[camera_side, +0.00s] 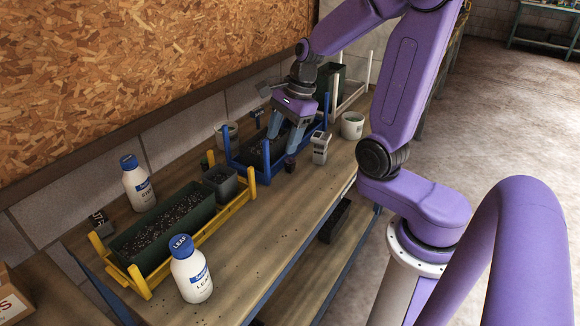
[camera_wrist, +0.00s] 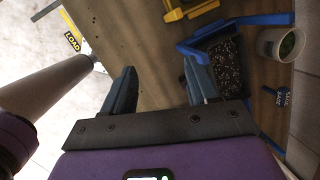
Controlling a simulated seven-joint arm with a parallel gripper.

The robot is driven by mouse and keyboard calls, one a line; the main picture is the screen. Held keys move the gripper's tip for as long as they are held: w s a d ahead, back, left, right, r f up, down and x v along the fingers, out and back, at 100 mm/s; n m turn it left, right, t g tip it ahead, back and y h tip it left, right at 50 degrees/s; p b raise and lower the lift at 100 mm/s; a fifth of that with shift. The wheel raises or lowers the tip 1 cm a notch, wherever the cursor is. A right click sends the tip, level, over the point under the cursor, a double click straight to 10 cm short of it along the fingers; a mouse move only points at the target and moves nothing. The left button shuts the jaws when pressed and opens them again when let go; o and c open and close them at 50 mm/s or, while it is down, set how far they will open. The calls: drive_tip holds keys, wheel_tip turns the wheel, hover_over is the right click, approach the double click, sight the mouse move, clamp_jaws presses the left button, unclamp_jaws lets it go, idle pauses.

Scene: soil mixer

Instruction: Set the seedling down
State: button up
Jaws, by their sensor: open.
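Bare bench shows between the fingers.
A yellow rack (camera_side: 150,292) holds a long green soil trough (camera_side: 172,217) and a small square pot (camera_side: 222,178). White blue-capped bottles (camera_side: 190,268) (camera_side: 137,182) flank it. A grey device (camera_side: 320,148) and a white pot (camera_side: 352,127) stand right of my gripper.

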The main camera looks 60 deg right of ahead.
drive_tip(key=d+m+t, duration=0.1)
drive_tip(key=d+m, duration=0.4)
drive_tip(key=m, duration=0.2)
drive_tip(key=m+h, duration=0.2)
drive_tip(key=m, duration=0.6)
approach(291, 160)
drive_tip(key=shift+t, duration=0.4)
drive_tip(key=x, duration=0.2)
drive_tip(key=s+x, duration=0.1)
drive_tip(key=x, duration=0.2)
drive_tip(key=shift+a+f, duration=0.2)
drive_tip(key=shift+w+x, duration=0.15)
drive_tip(key=shift+x, duration=1.2)
drive_tip(key=shift+w+x, duration=0.1)
drive_tip(key=shift+x, duration=1.25)
drive_tip(key=shift+d+r, duration=0.1)
drive_tip(key=shift+d, duration=0.05)
clamp_jaws()
